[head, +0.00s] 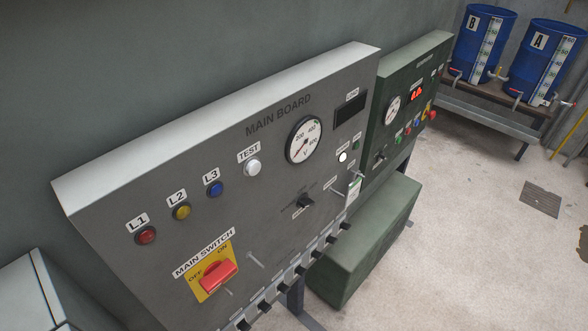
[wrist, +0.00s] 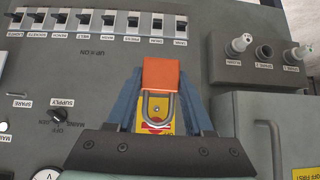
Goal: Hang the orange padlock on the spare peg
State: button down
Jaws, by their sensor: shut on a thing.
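My gripper (wrist: 160,80) shows in the wrist view, its two blue fingers shut on the orange padlock (wrist: 160,73). The padlock's grey shackle (wrist: 157,110) points toward the bottom of the picture, over a yellow and red patch whose attachment I cannot tell. Behind is the grey panel; I cannot see whether the padlock touches it. In the head view, a thin peg (head: 336,191) sticks out of the main board (head: 290,110). Neither gripper nor padlock shows there.
A row of black breakers (wrist: 108,20) lines the panel. A supply knob (wrist: 57,115) sits near the SPARE label. A grey box with connectors (wrist: 263,52) stands out at the right. In the head view, the red main switch (head: 217,274) and nearby pins (head: 256,260) project from the board.

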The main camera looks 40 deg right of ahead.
jog(key=shift+s, duration=1.8)
jog(key=shift+s+d, duration=0.1)
jog(key=shift+s, duration=0.05)
jog(key=shift+s+d, duration=0.1)
jog(key=shift+s, duration=2.85)
